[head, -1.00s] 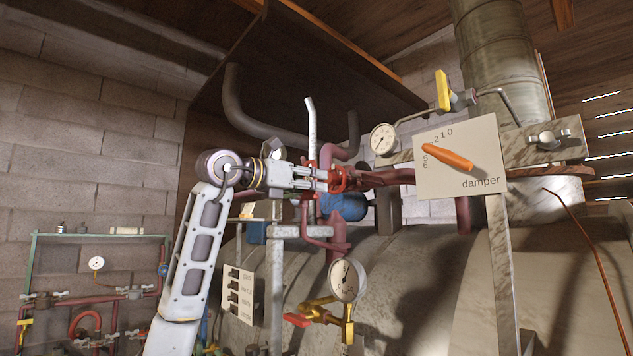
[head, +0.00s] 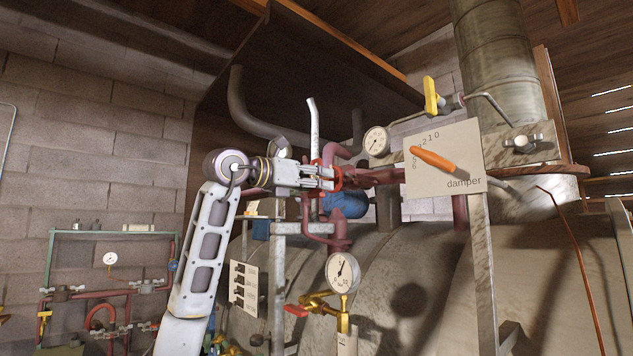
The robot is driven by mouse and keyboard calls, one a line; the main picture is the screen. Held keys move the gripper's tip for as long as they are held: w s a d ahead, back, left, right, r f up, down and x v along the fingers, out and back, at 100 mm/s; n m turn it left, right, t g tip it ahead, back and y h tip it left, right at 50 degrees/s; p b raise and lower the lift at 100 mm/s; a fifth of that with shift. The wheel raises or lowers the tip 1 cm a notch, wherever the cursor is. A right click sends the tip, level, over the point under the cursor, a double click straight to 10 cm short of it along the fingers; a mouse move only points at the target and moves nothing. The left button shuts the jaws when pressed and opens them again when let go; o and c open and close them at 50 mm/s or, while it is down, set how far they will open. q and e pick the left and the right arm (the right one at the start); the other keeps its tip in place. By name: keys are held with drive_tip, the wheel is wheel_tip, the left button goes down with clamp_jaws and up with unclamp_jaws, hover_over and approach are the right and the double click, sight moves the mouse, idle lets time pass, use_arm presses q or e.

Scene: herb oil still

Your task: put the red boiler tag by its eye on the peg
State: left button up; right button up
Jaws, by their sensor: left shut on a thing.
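My left gripper (head: 325,178) is at mid-picture, its fingers pointing right, in front of the dark red pipes. It is shut on a small bright red piece (head: 338,178) at its fingertips, which looks like the red boiler tag. The fingers cover part of it, and its eye cannot be made out. I cannot pick out the peg with certainty. My right gripper is not in view.
Close around the gripper are a pale upright rod (head: 312,130), red pipes (head: 385,177) and a blue round part (head: 346,205). The damper plate (head: 445,160) stands to the right. A gauge (head: 342,272) and brass valve (head: 318,300) are below.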

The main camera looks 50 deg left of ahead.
use_arm(q)
drive_tip(key=shift+w+d, duration=0.1)
drive_tip(key=shift+w, duration=0.3)
drive_tip(key=w+p, duration=0.1)
drive_tip(key=w, duration=0.5)
drive_tip(key=shift+d, duration=0.2)
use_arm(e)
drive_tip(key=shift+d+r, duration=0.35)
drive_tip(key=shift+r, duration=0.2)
use_arm(q)
drive_tip(key=shift+w, duration=0.1)
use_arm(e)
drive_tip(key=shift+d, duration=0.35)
use_arm(q)
drive_tip(key=shift+w, duration=0.15)
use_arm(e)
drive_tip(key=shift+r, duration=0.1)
use_arm(q)
drive_tip(key=shift+w+d+p, duration=0.1)
drive_tip(key=shift+w+p, duration=0.45)
drive_tip(key=shift+w, duration=0.15)
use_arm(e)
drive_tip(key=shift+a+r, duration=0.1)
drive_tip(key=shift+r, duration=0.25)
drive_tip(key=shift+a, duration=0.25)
